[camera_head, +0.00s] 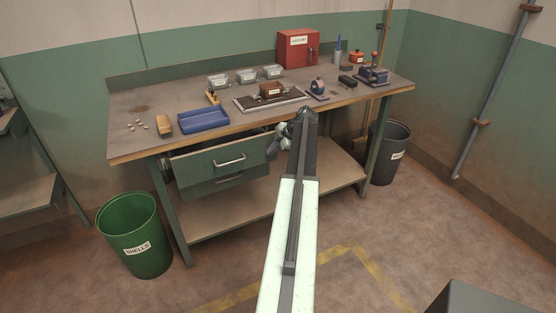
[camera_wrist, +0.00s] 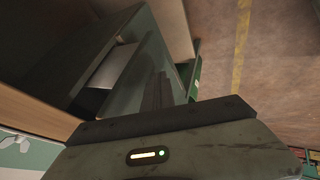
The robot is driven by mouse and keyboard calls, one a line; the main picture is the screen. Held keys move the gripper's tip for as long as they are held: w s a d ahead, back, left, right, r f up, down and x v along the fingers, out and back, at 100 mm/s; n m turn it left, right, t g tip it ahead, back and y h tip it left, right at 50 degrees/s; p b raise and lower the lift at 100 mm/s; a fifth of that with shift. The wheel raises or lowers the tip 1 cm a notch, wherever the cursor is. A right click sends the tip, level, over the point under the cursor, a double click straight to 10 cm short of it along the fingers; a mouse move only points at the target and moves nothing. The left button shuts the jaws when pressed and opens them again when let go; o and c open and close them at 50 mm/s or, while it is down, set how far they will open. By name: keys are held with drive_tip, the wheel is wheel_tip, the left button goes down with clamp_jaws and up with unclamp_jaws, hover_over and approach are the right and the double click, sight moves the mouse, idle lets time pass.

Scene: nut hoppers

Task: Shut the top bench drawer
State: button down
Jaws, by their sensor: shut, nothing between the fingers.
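The top bench drawer (camera_head: 205,168) is a grey-green drawer with a pale bar handle under the left half of the workbench (camera_head: 140,150). Its front stands forward of the lower drawer, so it is partly pulled out. In the wrist view its grey-green panel (camera_wrist: 135,75) slants across the upper middle. My gripper (camera_head: 276,145) is beside the right end of the drawer front, close under the bench edge. In the wrist view my gripper's dark fingers (camera_wrist: 158,90) are together and empty, close to the panel. I cannot tell whether they touch it.
The lower drawer (camera_head: 238,182) sits just below. A green shells bin (camera_head: 135,255) stands at front left, and a dark bin (camera_head: 388,160) at the right. Trays, a red box (camera_head: 292,47) and tools occupy the benchtop.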

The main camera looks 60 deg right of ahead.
drive_tip(key=shift+w+d, duration=0.95)
drive_tip(key=shift+w, duration=0.1)
drive_tip(key=shift+w+d, duration=0.4)
drive_tip(key=shift+d, duration=0.2)
